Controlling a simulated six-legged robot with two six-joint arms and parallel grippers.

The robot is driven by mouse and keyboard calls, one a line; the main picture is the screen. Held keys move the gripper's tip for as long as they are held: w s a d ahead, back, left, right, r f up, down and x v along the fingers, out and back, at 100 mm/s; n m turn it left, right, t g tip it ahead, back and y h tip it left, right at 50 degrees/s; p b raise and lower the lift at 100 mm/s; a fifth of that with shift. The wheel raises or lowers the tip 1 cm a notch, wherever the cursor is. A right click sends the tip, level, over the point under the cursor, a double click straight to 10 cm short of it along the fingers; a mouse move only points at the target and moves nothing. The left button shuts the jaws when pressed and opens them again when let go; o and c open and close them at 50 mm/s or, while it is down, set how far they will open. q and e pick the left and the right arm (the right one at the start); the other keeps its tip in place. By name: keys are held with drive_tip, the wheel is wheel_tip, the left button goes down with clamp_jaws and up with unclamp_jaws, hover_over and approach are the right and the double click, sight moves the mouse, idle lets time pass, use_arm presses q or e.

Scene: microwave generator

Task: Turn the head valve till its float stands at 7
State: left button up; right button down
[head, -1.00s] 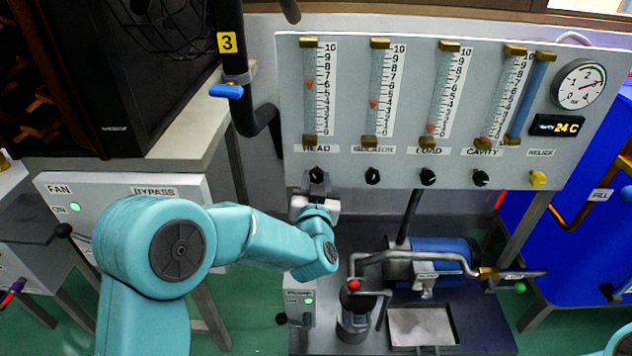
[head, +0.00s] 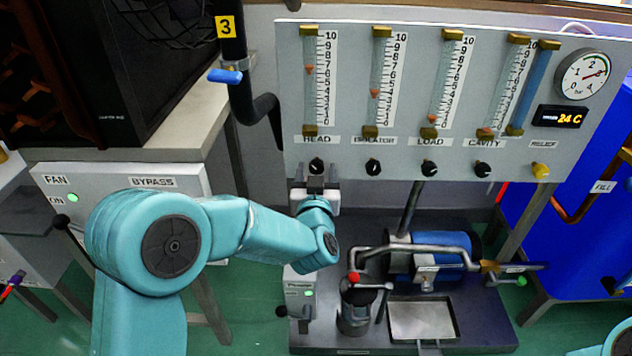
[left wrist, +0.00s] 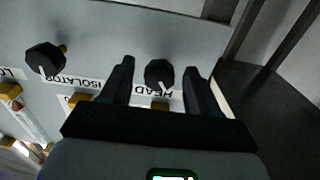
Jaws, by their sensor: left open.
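The head valve (head: 317,165) is a black knob with a white mark under the HEAD tube on the grey panel. The orange head float (head: 309,69) stands a little below or about at the 7 mark; the exact reading is too fine to tell. My left gripper (head: 317,184) is just below the knob, pointing at the panel. In the left wrist view the open fingers (left wrist: 159,82) stand on either side of the head knob (left wrist: 158,74), with gaps on both sides. My right gripper is out of view.
The isolator knob (head: 373,167) is beside the head knob, with the load (head: 429,168) and cavity (head: 482,170) knobs and yellow relief knob (head: 540,170) farther right. A black pipe (head: 262,108) passes left of the panel. The pump bench (head: 470,335) lies below.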

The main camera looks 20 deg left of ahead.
use_arm(q)
drive_tip(key=p+v, duration=0.3)
drive_tip(key=v, duration=1.3)
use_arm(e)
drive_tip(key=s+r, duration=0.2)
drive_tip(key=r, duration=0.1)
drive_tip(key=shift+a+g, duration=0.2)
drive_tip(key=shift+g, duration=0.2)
use_arm(q)
drive_tip(key=shift+r, duration=0.1)
wheel_tip(320, 180, down, 21)
drive_tip(key=s+m+g+h, duration=0.1)
drive_tip(key=s+g+h, duration=0.2)
drive_tip(key=g+h, duration=0.35)
drive_tip(key=s+f+g+h, duration=0.3)
drive_tip(key=s+f+g, duration=0.8)
drive_tip(key=s, duration=0.6)
wheel_tip(320, 180, up, 32)
drive_tip(key=d+p, duration=0.2)
drive_tip(key=p, duration=3.1)
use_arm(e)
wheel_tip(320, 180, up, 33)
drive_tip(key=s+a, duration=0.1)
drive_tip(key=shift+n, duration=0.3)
